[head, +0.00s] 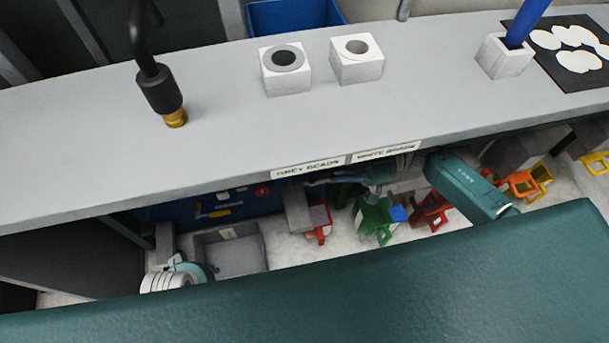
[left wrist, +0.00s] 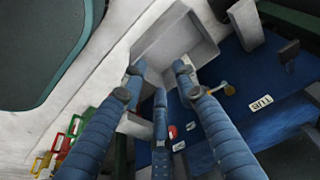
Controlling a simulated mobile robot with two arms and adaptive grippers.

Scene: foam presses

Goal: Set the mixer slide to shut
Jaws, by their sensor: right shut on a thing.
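A blue panel (head: 225,205) sits under the bench in the head view, with a yellow lever (head: 218,212) and a red knob (head: 262,190). I cannot tell for sure which part is the mixer slide. In the left wrist view the panel shows a yellow knob (left wrist: 229,90), a red knob (left wrist: 172,131) and small labels. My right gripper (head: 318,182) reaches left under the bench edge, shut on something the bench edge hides. My left gripper (left wrist: 158,72) is open and empty, its blue fingers spread in front of a grey bin (left wrist: 180,45).
The bench top (head: 230,130) carries a black hose with a brass tip (head: 175,117), two white blocks and a blue-handled tool in a white holder. A teal surface (head: 400,285) fills the foreground.

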